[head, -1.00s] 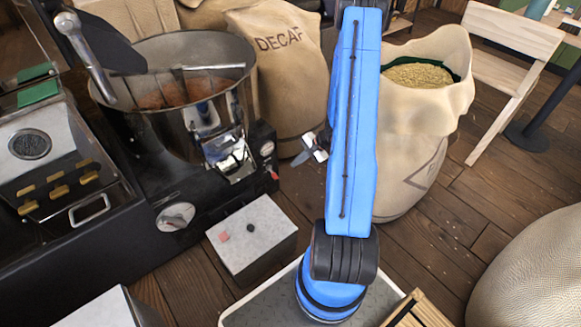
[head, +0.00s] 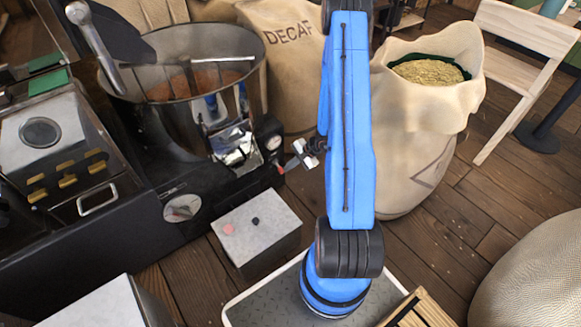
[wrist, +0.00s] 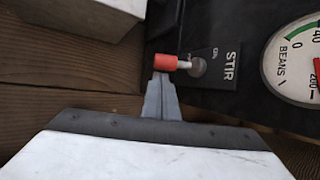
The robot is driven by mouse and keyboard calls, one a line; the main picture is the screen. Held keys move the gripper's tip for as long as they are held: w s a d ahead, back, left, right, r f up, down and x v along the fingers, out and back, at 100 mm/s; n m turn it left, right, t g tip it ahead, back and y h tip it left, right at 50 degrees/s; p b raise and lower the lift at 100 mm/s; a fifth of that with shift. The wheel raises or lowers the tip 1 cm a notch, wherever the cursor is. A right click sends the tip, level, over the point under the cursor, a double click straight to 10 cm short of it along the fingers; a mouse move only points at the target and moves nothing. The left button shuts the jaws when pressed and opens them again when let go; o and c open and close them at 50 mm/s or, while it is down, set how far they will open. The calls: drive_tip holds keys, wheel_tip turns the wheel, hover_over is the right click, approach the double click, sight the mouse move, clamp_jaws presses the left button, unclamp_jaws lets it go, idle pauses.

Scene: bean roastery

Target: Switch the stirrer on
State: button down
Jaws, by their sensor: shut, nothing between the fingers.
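The stirrer switch is a small lever with a red knob (wrist: 165,62) on a black plate marked STIR (wrist: 226,66). In the wrist view the knob points left, out from its pivot. It also shows as a small red spot on the roaster's front in the head view (head: 281,169). My gripper (wrist: 161,80) is shut and empty. Its fingertips are right at the red knob, just below it in the wrist view; I cannot tell whether they touch. In the head view my gripper (head: 291,166) is just right of the switch, partly hidden by my blue arm.
A BEANS gauge (wrist: 298,62) is beside the switch plate. The black roaster has a steel drum (head: 150,112) with a stirring arm. A grey box (head: 258,232) with a pink and a black button stands below. Sacks stand behind; an open bean sack (head: 415,125) is right of my arm.

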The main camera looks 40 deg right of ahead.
drive_tip(key=shift+s+a+r, duration=0.1)
drive_tip(key=shift+a+r, duration=0.1)
idle(0.4)
